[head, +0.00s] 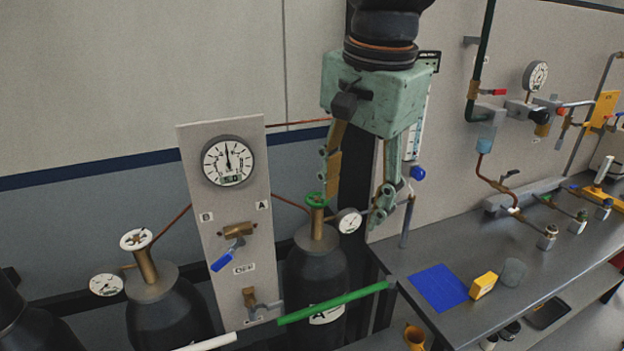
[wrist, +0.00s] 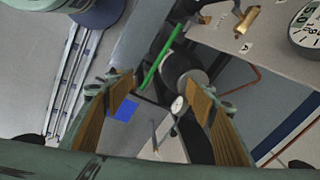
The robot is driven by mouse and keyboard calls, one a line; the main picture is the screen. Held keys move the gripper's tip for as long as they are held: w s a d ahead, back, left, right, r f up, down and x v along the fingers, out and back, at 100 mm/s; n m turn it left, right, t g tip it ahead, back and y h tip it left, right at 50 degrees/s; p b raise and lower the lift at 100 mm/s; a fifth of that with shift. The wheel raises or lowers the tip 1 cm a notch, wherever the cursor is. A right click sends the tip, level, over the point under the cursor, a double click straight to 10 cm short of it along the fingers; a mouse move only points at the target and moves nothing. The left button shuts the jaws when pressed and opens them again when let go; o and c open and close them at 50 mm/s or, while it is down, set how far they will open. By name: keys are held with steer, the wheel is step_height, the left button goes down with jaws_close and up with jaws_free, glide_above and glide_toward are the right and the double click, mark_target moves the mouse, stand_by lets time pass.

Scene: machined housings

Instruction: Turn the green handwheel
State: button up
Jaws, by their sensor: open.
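The green handwheel (head: 315,199) sits on top of the brass valve of the dark cylinder marked A (head: 318,272) in the head view. My gripper (head: 352,213) is open and empty, pointing down. Its left finger ends close beside the handwheel's right edge in the picture; I cannot tell whether they touch. The right finger hangs to the right, past the cylinder's small gauge (head: 348,221). In the wrist view my gripper (wrist: 163,95) shows its two spread fingers with the cylinder's shoulder beyond them. I cannot make out the handwheel clearly there.
A green bar (head: 333,303) crosses in front of cylinder A. A panel (head: 190,170) with a large gauge stands to the left, beside a second cylinder with a white handwheel (head: 136,239). A bench (head: 410,265) with a blue mat (head: 438,287) lies to the right.

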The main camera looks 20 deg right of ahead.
steer(key=w+r+m+g+p, duration=0.1)
steer(key=w+r+m+p, duration=0.3)
steer(key=w+m+p, duration=0.5)
steer(key=m+g+p, duration=0.1)
steer(key=m+p, duration=0.3)
steer(key=m, duration=0.1)
glide_above(317, 197)
steer(key=shift+f, duration=0.4)
steer(key=shift+f, duration=0.1)
steer(key=shift+f, duration=6.8)
steer(key=shift+c, duration=0.2)
steer(key=c, duration=0.8)
